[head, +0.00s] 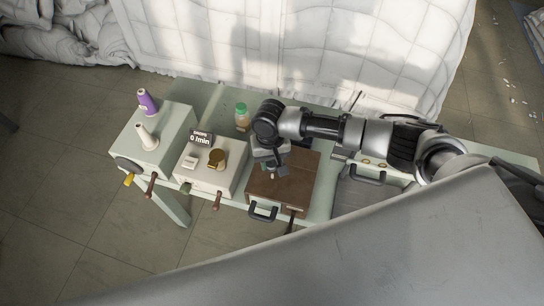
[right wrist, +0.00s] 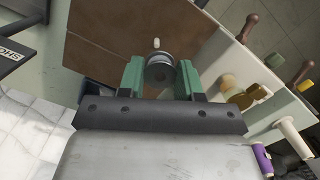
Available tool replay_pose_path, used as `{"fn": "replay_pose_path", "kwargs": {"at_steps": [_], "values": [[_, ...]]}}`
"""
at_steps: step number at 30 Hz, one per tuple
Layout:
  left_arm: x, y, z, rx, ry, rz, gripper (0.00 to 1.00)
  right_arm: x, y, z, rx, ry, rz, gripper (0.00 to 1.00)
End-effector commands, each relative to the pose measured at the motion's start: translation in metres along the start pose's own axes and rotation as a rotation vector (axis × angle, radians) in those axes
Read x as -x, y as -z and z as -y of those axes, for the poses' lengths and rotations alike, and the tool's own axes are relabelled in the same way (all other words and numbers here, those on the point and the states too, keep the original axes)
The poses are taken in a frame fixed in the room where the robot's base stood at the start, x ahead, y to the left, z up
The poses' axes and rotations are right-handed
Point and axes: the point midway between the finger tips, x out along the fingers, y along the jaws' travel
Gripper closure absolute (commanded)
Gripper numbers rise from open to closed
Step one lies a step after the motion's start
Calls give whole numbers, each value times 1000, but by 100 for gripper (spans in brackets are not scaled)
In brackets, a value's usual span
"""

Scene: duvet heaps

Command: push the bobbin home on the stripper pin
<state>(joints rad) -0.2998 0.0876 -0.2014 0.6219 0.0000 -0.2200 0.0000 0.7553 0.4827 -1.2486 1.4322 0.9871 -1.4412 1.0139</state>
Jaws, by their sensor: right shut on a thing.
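My right gripper (head: 275,168) is low over the brown block (head: 297,183) on the table. In the right wrist view its green fingers (right wrist: 160,78) are shut on the bobbin (right wrist: 160,70), a small round metallic piece seen end-on. A short pale pin (right wrist: 156,43), which looks like the stripper pin, shows just past the bobbin's edge against the brown surface. I cannot tell how far the bobbin sits on the pin. In the head view the gripper mostly hides the bobbin. My left gripper is not in view.
Left of the block stand a pale unit with a brass knob (head: 216,158) and a box with a purple spool (head: 147,102) and a cream cone (head: 146,137). A green-capped jar (head: 241,117) stands behind. Handles stick out along the front edge. White quilted cloth (head: 300,45) hangs behind.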

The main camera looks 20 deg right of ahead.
Motion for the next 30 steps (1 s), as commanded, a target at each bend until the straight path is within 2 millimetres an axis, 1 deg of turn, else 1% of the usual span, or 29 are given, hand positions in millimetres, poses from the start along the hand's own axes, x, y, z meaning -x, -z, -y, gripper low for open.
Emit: {"fn": "replay_pose_path", "kwargs": {"at_steps": [1,5,8,12,17,30], "values": [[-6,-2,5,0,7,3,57,-9,1,0,-2,0,0,88],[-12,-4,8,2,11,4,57,-21,3,-1,-1,-1,0,88],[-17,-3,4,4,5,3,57,-29,4,0,-1,0,0,88],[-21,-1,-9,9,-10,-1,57,-37,5,0,-1,0,0,88],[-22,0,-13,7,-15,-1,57,-41,5,0,-1,0,-1,88],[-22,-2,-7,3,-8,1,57,-41,5,0,0,0,-1,88]]}}
